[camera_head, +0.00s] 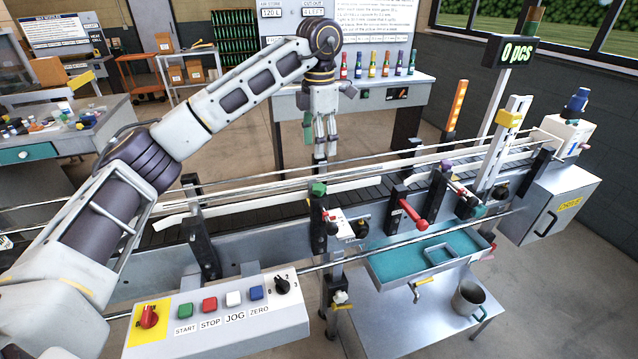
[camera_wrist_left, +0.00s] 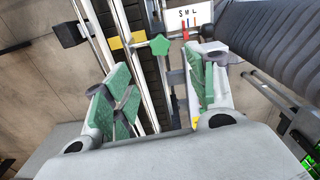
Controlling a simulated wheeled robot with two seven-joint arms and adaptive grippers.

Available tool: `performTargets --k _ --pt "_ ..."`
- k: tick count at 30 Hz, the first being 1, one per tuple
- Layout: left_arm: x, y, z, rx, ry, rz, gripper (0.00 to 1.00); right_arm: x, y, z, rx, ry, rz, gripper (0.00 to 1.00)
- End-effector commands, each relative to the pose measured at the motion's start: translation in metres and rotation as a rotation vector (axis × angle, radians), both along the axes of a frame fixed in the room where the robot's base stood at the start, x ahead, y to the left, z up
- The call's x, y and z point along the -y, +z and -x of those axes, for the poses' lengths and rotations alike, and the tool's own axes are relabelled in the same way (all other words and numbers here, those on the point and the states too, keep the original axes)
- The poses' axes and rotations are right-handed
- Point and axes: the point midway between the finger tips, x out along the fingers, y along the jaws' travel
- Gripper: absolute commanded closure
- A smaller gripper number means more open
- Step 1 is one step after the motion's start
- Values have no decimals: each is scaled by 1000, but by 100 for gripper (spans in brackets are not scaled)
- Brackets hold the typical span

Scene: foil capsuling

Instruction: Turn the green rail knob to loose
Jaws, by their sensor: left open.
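The green rail knob (camera_head: 318,189) sits on top of a black post at the near side of the conveyor, in the middle of the head view. In the left wrist view the green knob (camera_wrist_left: 159,44) is star-shaped and lies beyond the fingertips, roughly between them. My left gripper (camera_head: 326,152) points down over the conveyor, behind and above the knob in the head view, apart from it. In the left wrist view its green-padded fingers (camera_wrist_left: 160,95) are spread with nothing between them. My right gripper is not in view.
The conveyor's rails (camera_head: 270,184) run close below my left gripper. A purple knob (camera_head: 446,166) and a red-handled lever (camera_head: 412,212) stand to the right. A button panel (camera_head: 225,308) is at the front left, and a teal tray (camera_head: 400,268) at the front right.

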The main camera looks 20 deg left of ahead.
Motion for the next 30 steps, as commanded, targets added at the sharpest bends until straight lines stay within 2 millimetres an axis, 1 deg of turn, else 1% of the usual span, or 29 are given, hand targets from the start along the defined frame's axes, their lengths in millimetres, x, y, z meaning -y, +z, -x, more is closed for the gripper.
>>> performTargets --k 20,26,30 --pt "0 -55 0 -2 0 0 43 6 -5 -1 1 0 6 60" --pt "0 -75 1 -3 0 0 43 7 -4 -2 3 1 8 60" --pt "0 -91 0 -3 1 0 43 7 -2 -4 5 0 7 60"
